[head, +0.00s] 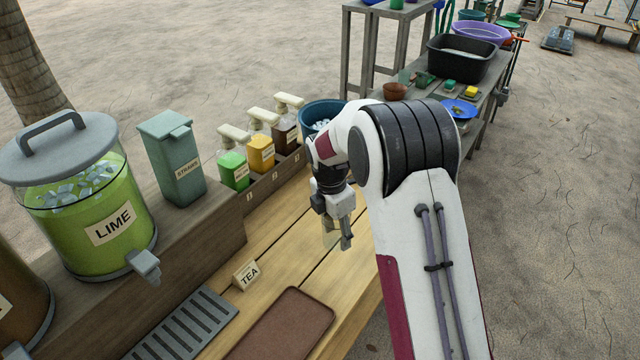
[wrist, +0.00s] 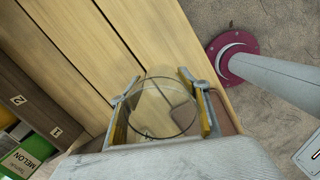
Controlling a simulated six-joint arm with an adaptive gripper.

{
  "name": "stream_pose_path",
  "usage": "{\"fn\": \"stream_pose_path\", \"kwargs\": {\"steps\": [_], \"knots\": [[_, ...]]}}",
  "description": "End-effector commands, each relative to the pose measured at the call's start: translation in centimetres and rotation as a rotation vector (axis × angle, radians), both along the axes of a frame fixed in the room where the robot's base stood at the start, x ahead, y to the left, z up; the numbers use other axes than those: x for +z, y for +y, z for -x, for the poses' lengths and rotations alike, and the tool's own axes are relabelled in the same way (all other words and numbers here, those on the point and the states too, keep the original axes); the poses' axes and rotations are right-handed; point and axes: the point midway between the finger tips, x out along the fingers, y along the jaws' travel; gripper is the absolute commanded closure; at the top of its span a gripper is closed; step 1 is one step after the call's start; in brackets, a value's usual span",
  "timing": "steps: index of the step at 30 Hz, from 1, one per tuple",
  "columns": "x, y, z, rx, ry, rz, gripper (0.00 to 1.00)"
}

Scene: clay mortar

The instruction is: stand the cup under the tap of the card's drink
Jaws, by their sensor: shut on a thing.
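My gripper (head: 337,240) is shut on a clear cup, holding it over the right part of the wooden counter. In the wrist view the clear cup (wrist: 163,108) sits between the two yellow-padded fingers. A card (head: 246,274) reading TEA stands on the counter. The lime dispenser (head: 112,222), filled with green drink and ice, has a grey tap (head: 146,265). A slatted drip tray (head: 185,326) lies below the dispensers.
A brown tray (head: 284,326) lies on the counter near the front. A blue tub (head: 320,113) stands behind my arm. The counter (head: 290,262) between card and gripper is clear.

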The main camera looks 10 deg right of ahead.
Motion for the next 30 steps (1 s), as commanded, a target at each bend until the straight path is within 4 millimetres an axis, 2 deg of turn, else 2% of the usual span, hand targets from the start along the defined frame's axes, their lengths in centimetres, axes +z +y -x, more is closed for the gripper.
{"fn": "stream_pose_path", "kwargs": {"steps": [8,14,21,30], "knots": [[0.0,0.0,0.0,-0.017,0.0,0.0,0.75],[0.0,0.0,0.0,-0.094,0.001,0.0,0.75],[-0.2,0.2,0.2,-0.272,0.0,0.0,0.75],[-1.0,0.4,1.6,-0.535,0.001,0.0,0.75]]}}
